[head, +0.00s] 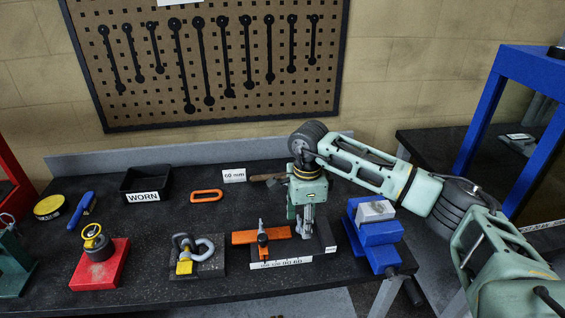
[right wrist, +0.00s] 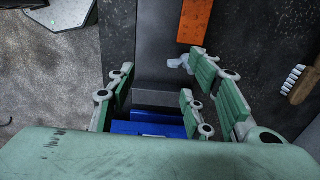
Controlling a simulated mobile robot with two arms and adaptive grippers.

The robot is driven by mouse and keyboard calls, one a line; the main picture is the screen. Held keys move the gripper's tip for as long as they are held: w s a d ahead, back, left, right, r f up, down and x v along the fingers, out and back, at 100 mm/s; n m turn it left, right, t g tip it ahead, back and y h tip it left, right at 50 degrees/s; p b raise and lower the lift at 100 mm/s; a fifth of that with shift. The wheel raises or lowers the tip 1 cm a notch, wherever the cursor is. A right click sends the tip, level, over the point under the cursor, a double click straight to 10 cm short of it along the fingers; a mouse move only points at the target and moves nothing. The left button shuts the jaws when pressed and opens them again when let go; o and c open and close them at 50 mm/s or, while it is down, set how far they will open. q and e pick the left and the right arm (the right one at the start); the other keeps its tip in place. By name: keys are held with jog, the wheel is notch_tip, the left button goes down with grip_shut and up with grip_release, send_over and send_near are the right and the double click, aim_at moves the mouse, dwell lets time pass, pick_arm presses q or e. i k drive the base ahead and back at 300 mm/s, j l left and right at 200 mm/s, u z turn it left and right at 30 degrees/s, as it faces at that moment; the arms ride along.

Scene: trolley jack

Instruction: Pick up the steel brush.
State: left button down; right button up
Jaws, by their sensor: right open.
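The steel brush (head: 268,177) lies on the dark bench top, behind and left of my right gripper in the head view, partly hidden by it. In the right wrist view the brush (right wrist: 293,84) shows at the right edge, with pale bristles and a brown wooden handle cut off by the frame. My right gripper (head: 305,218) points down over the bench between the orange bar and the blue vise. In the right wrist view its green fingers (right wrist: 156,85) are apart, with the brush outside them, to their right. My left gripper is not in view.
An orange bar fixture (head: 245,237) stands left of the gripper, a blue vise (head: 378,236) to its right. A white "60 mm" card (head: 234,175), orange link (head: 206,195) and black "WORN" bin (head: 162,180) stand near the back. Bare bench lies around the link.

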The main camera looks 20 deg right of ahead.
aim_at(260, 178)
jog(key=i+l, duration=0.2)
jog(key=i, duration=0.3)
jog(key=i+l, duration=0.2)
jog(key=i, duration=0.3)
